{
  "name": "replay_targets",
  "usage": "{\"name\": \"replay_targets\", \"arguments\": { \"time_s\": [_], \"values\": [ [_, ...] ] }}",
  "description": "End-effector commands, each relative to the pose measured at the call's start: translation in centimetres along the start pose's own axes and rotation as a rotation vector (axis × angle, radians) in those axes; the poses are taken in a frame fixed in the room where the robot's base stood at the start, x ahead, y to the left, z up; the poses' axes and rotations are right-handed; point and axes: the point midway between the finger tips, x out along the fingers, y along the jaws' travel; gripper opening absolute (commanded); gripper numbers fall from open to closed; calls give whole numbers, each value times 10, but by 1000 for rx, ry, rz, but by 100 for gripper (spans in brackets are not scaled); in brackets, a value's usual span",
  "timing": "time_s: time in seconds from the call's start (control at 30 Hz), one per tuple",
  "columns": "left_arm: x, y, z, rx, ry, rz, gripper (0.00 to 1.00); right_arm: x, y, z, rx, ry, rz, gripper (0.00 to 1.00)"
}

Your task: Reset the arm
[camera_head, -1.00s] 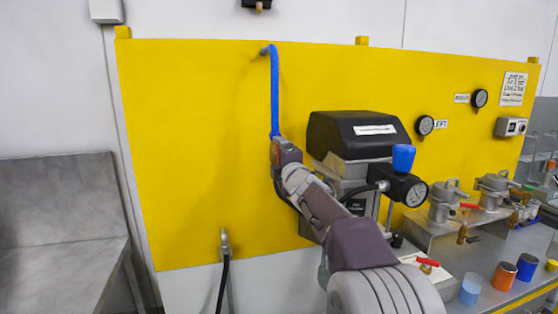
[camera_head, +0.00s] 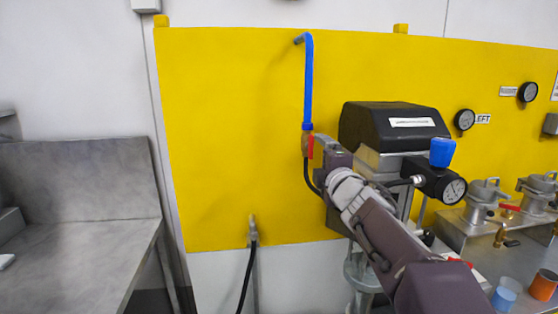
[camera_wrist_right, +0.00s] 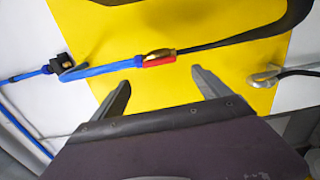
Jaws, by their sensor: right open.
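My right gripper (camera_head: 324,146) is in front of the yellow panel, just right of a small valve with a red handle (camera_head: 311,147) at the lower end of the blue hose (camera_head: 308,85). In the right wrist view the gripper (camera_wrist_right: 160,82) is open, with its two fingers spread and nothing between them. The brass valve with its red handle (camera_wrist_right: 159,60) shows beyond the fingertips, apparently clear of them. My left gripper is not in view.
A black-topped machine (camera_head: 395,122) with a gauge and blue knob stands close behind and right of my right arm. Metal pots (camera_head: 484,198) and cups (camera_head: 543,285) stand on the bench at right. A grey metal bench (camera_head: 80,250) is at left.

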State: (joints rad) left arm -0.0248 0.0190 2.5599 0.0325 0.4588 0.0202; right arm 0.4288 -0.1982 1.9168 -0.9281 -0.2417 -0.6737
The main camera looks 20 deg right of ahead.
Motion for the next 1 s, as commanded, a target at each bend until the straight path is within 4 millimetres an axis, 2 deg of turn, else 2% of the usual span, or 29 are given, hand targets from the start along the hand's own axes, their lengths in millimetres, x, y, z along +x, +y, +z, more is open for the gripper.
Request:
{"name": "replay_targets", "arguments": {
  "time_s": [0.13, 0.17, 0.2, 0.23, 0.27, 0.3, 0.37, 0.4, 0.47, 0.5, 0.57, 0.6, 0.7, 0.8, 0.87, 0.9, 1.0],
  "values": [
    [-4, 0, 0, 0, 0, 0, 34, 1, 4, -7, 0, 16, -1, 87],
    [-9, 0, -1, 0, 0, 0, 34, 3, 6, -16, 1, 35, -5, 87],
    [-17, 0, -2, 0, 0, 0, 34, 8, 7, -34, 3, 75, -21, 87],
    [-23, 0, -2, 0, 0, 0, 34, 11, -1, -51, 9, 110, -51, 87],
    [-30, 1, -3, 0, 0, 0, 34, 14, -16, -68, 32, 144, -95, 87],
    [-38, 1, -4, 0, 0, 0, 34, 14, -45, -88, 87, 169, -177, 87],
    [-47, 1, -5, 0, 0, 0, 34, 6, -100, -110, 211, 158, -337, 87],
    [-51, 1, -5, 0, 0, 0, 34, -5, -136, -119, 301, 125, -448, 87],
    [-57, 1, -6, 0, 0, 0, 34, -28, -189, -126, 432, 46, -613, 87],
    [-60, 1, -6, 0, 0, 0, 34, -49, -222, -129, 514, -23, -721, 87],
    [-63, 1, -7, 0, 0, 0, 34, -85, -266, -129, 630, -149, -873, 87],
    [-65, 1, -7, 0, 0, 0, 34, -111, -292, -128, 703, -245, -964, 87],
    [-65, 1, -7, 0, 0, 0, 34, -173, -339, -120, 864, -503, -1136, 87],
    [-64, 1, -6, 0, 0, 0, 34, -222, -363, -113, 998, -739, -1232, 87],
    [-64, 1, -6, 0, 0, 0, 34, -241, -368, -112, 1062, -850, -1261, 87],
    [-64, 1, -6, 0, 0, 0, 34, -250, -369, -113, 1102, -915, -1270, 87],
    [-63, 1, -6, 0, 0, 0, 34, -253, -369, -112, 1133, -964, -1264, 87]
  ]
}}
